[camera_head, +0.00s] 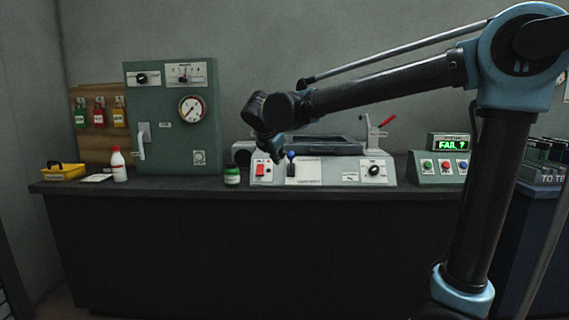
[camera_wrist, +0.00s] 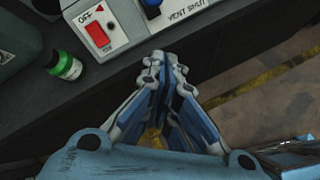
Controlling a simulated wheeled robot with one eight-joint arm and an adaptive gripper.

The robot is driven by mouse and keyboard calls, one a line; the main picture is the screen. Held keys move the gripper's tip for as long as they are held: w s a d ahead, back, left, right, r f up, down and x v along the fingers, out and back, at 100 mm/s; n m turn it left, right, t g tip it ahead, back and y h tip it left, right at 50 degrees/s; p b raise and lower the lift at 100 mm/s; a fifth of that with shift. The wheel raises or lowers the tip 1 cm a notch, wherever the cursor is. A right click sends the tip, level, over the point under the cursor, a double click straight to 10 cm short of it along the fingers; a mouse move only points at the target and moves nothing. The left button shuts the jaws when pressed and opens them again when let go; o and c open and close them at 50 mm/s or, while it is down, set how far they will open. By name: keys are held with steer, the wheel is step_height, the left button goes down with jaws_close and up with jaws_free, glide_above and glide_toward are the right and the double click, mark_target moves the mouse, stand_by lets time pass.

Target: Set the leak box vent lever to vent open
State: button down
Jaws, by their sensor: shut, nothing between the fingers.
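The leak box (camera_head: 325,172) stands on the dark bench with a pale front panel. Its vent lever (camera_head: 291,157) has a blue ball knob and sits on a dark slot plate right of the red switch (camera_head: 261,170). In the wrist view part of the lever (camera_wrist: 151,6) shows at the top edge, beside a "VENT SHUT" label (camera_wrist: 187,10). My gripper (camera_head: 278,160) is shut and empty, just left of the lever in the head view. In the wrist view my gripper (camera_wrist: 165,62) is below the panel's lower edge, apart from the lever. The lever's full tilt is unclear.
A green-capped bottle (camera_head: 232,175) stands left of the box. A toggle clamp with a red handle (camera_head: 387,120) rises at the back right. A black knob (camera_head: 374,170) is on the panel's right. A green gauge cabinet (camera_head: 170,90) stands left.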

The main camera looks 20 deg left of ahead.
steer(key=a+n, duration=0.1)
steer(key=a, duration=0.1)
glide_toward(291, 162)
steer(key=shift+a+f, duration=0.75)
steer(key=shift+f, duration=1.4)
steer(key=shift+w, duration=0.15)
steer(key=shift+a, duration=0.15)
